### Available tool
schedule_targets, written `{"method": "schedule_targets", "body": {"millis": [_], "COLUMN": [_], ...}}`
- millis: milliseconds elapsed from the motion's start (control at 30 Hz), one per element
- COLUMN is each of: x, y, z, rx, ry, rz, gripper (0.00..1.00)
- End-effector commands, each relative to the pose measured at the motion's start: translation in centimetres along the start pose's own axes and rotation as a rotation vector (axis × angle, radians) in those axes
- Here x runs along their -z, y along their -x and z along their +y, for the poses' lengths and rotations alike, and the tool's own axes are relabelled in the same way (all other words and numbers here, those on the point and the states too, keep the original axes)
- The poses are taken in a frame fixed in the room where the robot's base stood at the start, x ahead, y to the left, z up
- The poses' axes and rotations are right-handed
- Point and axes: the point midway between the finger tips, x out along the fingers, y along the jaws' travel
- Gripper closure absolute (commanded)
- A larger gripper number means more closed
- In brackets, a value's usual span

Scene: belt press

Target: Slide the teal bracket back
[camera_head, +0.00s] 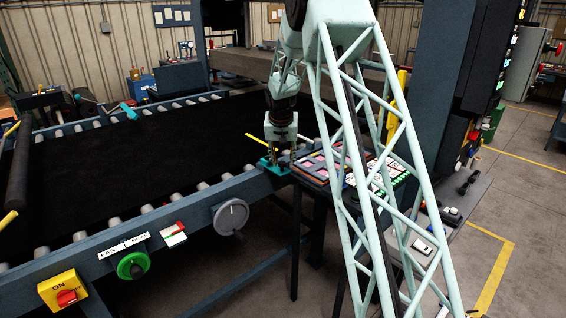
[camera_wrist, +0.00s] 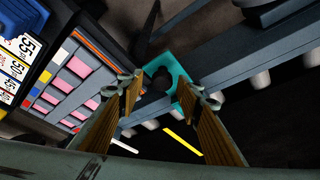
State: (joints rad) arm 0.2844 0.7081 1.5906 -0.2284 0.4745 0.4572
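A teal bracket (camera_head: 268,165) sits on the near rail of the belt frame, at its right end. In the wrist view the teal bracket (camera_wrist: 181,70) is a bent plate curving around a dark round part. My gripper (camera_head: 275,158) points down over this bracket in the head view. In the wrist view my gripper (camera_wrist: 168,92) has its two fingers spread apart, with the bracket between and just beyond the tips. The right fingertip overlaps the bracket's edge; I cannot tell if it touches. A second teal bracket (camera_head: 128,113) is on the far rail.
A tray of coloured cards and pads (camera_head: 320,165) stands just right of the bracket. The dark belt (camera_head: 130,165) and its rollers lie left. A grey handwheel (camera_head: 231,216), green knob (camera_head: 131,265) and yellow switch box (camera_head: 62,291) are along the near rail.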

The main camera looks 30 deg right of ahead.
Motion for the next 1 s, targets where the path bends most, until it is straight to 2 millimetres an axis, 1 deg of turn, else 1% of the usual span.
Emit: {"method": "schedule_targets", "body": {"millis": [267, 800, 1000], "x": [0.1, 0.0, -0.1], "y": [2.5, 8.8, 10.5], "z": [0.0, 0.0, 0.0], "rx": [0.001, 0.000, -0.001], "ry": [0.000, 0.000, 0.000], "rz": [0.002, 0.000, -0.001], "gripper": [0.67, 0.67, 0.67]}}
